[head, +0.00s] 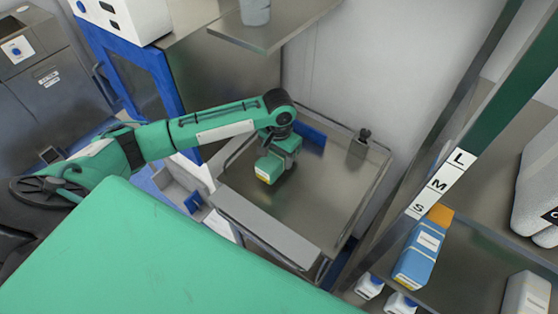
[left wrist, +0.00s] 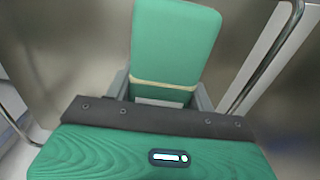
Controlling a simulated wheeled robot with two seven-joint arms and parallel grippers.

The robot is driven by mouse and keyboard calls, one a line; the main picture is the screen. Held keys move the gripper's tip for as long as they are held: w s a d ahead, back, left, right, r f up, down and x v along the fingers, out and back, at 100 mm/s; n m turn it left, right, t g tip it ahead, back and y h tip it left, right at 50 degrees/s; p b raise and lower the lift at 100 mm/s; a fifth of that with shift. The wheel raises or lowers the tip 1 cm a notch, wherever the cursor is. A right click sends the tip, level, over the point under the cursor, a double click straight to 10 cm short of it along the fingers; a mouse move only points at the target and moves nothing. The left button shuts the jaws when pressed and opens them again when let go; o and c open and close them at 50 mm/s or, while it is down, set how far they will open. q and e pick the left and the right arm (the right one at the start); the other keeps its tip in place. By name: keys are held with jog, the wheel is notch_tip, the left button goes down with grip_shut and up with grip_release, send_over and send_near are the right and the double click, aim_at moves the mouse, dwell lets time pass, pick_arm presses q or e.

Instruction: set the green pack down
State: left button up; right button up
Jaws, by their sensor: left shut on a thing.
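My left gripper (head: 284,160) hangs over the steel table (head: 322,196) in the head view, toward its left part. In the left wrist view the green pack (left wrist: 176,42), a padded block with a pale band around it, stands out ahead of the gripper (left wrist: 160,92). The grey fingers lie on both sides of the pack's near end, shut on it. In the head view the gripper and wrist largely hide the pack, and I cannot tell whether it touches the table. My right gripper is not in view.
A blue item (head: 312,137) lies behind the gripper, and a small dark fitting (head: 362,138) is at the table's back right. The table's middle and right are bare. A shelf rack with a blue box (head: 418,254) stands at right. A steel shelf (head: 262,34) overhangs behind.

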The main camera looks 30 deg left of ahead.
pick_arm(q)
notch_tip(320, 180, down, 3)
jog(key=shift+w+d+f+p, duration=0.1)
jog(key=shift+f+p, duration=0.05)
jog(key=shift+p, duration=0.15)
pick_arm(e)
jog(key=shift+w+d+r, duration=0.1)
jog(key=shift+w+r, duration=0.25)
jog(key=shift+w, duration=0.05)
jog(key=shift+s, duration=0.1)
pick_arm(q)
jog(key=o, duration=1.2)
jog(key=shift+f, duration=0.15)
jog(key=shift+o, duration=0.2)
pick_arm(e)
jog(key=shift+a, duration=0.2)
